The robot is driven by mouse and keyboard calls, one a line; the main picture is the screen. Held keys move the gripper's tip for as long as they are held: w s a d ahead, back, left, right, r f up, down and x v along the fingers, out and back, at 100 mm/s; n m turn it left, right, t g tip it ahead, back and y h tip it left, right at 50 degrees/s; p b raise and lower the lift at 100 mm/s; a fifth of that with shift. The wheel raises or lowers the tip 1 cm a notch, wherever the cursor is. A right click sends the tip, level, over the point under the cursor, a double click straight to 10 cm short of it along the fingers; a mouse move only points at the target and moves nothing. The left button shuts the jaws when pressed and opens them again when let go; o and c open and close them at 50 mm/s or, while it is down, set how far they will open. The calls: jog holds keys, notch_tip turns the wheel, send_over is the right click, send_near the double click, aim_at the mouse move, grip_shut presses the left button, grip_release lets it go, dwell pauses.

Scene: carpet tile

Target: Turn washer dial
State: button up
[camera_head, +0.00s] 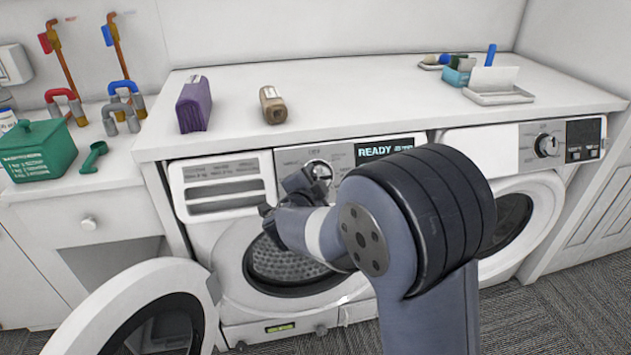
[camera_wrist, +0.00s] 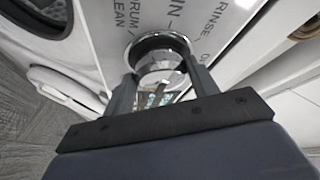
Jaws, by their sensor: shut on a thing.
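The washer (camera_head: 235,235) stands under the white counter, its round door swung open to the left and its drum showing. Its dial (camera_head: 320,170) is a round chrome knob on the control panel, left of a display reading READY. In the wrist view the dial (camera_wrist: 158,62) sits between the two fingers, with printed labels such as RINSE and DRUM CLEAN around it. My gripper (camera_head: 312,182) is at the panel, shut on the dial; it also shows in the wrist view (camera_wrist: 160,80). My arm hides part of the panel and drum opening.
The open door (camera_head: 95,325) juts out at the lower left. A second machine (camera_head: 480,150) with its own dial stands at right. A green box (camera_head: 38,150) is at left.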

jog(key=o, duration=1)
jog(key=v, duration=1)
jog(key=shift+s+r+p, duration=0.1)
jog(key=shift+s+p, duration=0.2)
jog(key=shift+s, duration=0.1)
jog(key=shift+w, duration=0.1)
jog(key=x, duration=1.1)
jog(key=shift+b, duration=0.35)
jog(key=shift+a, duration=0.1)
